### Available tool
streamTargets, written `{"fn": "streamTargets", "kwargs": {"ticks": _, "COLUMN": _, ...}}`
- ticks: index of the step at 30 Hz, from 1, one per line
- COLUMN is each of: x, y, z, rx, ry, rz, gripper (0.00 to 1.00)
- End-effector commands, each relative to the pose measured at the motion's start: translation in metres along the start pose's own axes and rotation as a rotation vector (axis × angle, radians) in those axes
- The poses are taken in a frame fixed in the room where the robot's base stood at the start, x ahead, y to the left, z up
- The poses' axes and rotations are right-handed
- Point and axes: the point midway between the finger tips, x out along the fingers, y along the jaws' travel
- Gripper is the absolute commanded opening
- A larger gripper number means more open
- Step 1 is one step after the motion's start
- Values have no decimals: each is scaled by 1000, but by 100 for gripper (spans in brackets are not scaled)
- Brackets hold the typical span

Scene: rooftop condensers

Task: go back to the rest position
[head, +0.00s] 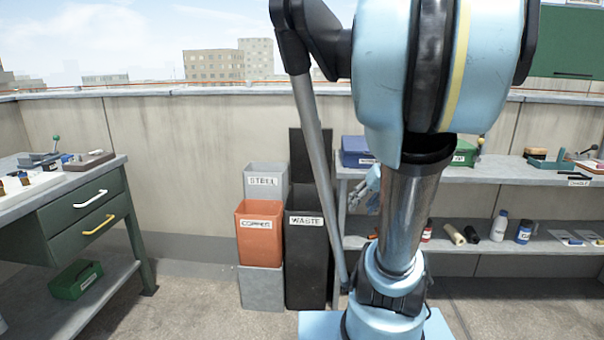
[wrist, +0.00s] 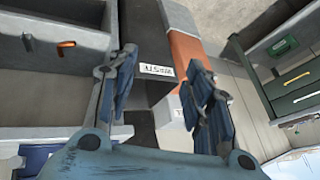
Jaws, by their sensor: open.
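My gripper (wrist: 165,95) shows in the wrist view with its two blue fingers spread apart and nothing between them. Beyond the fingers are the black waste bin (wrist: 150,45) and the orange copper bin (wrist: 188,48), seen at a steep tilt. In the head view my arm fills the middle right and hides part of the shelf. A small part of the gripper (head: 368,190) shows just left of the arm, in front of the shelf; its fingertips are hard to make out there.
The grey steel bin (head: 265,180) stands behind the copper bin (head: 260,232), beside the waste bin (head: 305,255). A workbench (head: 85,218) with drawers is at left. A two-level shelf (head: 470,245) with bottles and boxes is at right. Floor between bench and bins is clear.

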Motion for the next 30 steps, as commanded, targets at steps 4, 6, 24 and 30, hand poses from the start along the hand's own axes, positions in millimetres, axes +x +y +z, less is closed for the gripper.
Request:
{"fn": "streamTargets", "kwargs": {"ticks": 4, "x": 4, "y": -17, "z": 43, "rx": 14, "ry": -92, "rz": 57, "gripper": 47}}
{"fn": "streamTargets", "kwargs": {"ticks": 6, "x": 4, "y": -20, "z": 63, "rx": 23, "ry": -130, "rz": 92, "gripper": 47}}
{"fn": "streamTargets", "kwargs": {"ticks": 24, "x": 0, "y": -11, "z": 157, "rx": 68, "ry": -257, "rz": 336, "gripper": 47}}
{"fn": "streamTargets", "kwargs": {"ticks": 30, "x": 0, "y": -11, "z": 157, "rx": 68, "ry": -257, "rz": 336, "gripper": 47}}
